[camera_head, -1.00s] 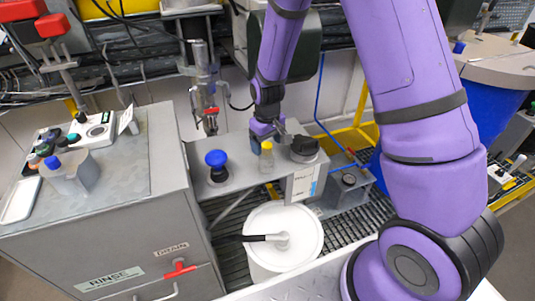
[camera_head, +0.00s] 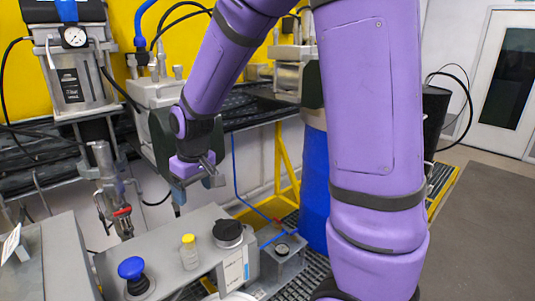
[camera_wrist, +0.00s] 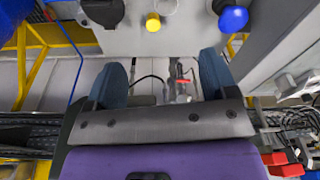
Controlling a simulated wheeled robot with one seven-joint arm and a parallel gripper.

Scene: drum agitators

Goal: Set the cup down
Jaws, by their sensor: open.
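A small clear cup with a yellow top (camera_head: 189,252) stands upright on the grey shelf (camera_head: 165,268), between a blue knob and a black-topped round part. Its yellow top also shows in the wrist view (camera_wrist: 153,21), ahead of the fingers. My gripper (camera_head: 194,187) hangs above and behind the cup, clear of it, with a visible gap. In the wrist view my gripper (camera_wrist: 163,62) has its two blue fingers wide apart with nothing held between them.
The blue knob (camera_head: 131,268) stands left of the cup; the black-topped part (camera_head: 228,232) stands close on its right. A metal valve with a red handle (camera_head: 122,211) rises behind the shelf. A blue drum (camera_head: 314,190) stands to the right.

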